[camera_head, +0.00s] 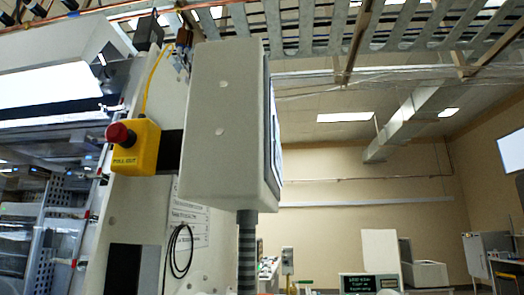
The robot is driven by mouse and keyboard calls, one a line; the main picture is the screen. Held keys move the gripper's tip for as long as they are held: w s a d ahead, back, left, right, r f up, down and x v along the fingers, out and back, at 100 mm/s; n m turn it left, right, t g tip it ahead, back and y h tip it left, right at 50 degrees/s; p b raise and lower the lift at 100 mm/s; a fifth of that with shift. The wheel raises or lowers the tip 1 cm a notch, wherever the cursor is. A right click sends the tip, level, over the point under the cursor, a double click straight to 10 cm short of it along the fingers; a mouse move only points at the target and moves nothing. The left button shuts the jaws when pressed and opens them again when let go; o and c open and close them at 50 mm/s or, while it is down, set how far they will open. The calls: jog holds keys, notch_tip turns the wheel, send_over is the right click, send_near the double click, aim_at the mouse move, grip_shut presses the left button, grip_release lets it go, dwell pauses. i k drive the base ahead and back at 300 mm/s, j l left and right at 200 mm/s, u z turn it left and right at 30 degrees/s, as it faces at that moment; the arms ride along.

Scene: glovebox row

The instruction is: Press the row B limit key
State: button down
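No key that I can identify as the row B limit key shows in this view. A beige box-shaped panel (222,125) stands close in the middle, seen almost edge-on. A screen-like face (272,140) on its right side shows only as a thin sliver, so any keys there cannot be read. A small dark display with green text (358,284) is low at the right, its text too small to read. My gripper is not in view.
A yellow box (137,150) with a red mushroom button (118,134) is on the pale cabinet wall at left. A dark ribbed post (247,250) stands under the panel. A glazed enclosure (50,200) fills the left. Open room lies to the right.

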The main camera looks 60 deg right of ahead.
aim_at(275, 153)
jog(key=k+j+z, duration=0.15)
jog(key=z, duration=0.25)
jog(key=k+j+z, duration=0.15)
jog(key=z, duration=0.2)
